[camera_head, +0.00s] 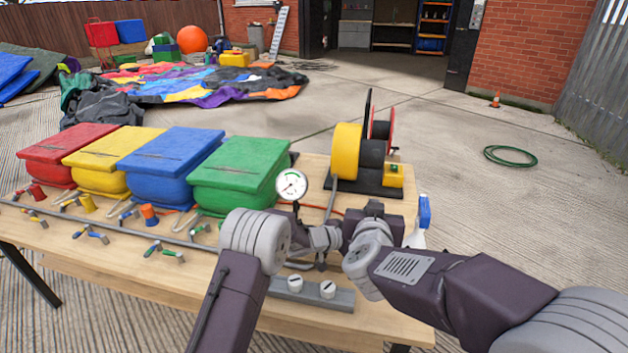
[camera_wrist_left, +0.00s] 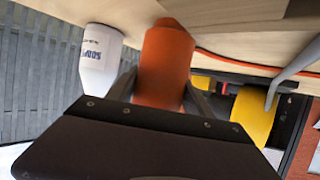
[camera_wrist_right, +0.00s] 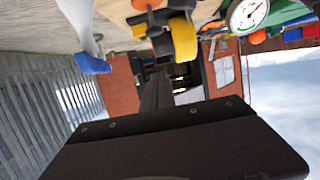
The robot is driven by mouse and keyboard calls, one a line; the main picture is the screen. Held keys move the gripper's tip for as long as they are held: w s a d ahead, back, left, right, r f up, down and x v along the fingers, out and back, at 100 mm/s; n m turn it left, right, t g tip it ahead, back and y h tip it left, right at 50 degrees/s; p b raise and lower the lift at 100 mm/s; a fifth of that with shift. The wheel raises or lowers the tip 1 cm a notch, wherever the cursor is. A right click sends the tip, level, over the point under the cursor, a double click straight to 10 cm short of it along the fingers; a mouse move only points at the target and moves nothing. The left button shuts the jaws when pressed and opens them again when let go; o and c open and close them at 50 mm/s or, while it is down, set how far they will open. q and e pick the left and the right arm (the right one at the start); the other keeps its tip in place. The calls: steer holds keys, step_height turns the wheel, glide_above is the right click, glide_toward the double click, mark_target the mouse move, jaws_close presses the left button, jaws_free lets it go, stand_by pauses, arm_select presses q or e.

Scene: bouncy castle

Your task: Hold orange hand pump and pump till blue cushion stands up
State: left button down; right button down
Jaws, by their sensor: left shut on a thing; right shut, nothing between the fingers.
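The blue cushion (camera_head: 170,165) lies folded on the workbench between the yellow and green cushions, its slab top tilted over a bulging lower part. In the left wrist view, my left gripper (camera_wrist_left: 163,88) is shut on the orange hand pump (camera_wrist_left: 165,60), its fingers on either side, close over the wooden bench. In the head view the left gripper (camera_head: 325,238) is partly hidden and the held pump cannot be made out. My right gripper (camera_head: 375,210) is shut and empty near the bench's right end.
A pressure gauge (camera_head: 291,186) stands before the green cushion (camera_head: 243,172). A yellow-and-black blower or reel (camera_head: 346,150) stands behind my grippers. A spray bottle (camera_head: 420,222) is at the right edge. Small cups, valves and a pipe line the front. Open concrete lies right.

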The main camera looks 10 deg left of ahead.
steer(key=x, duration=0.9)
steer(key=shift+w+f, duration=0.2)
steer(key=shift+w, duration=0.05)
step_height(320, 180, down, 3)
steer(key=shift+w+f, duration=0.15)
steer(key=shift+f, duration=0.4)
steer(key=shift+f, duration=2.2)
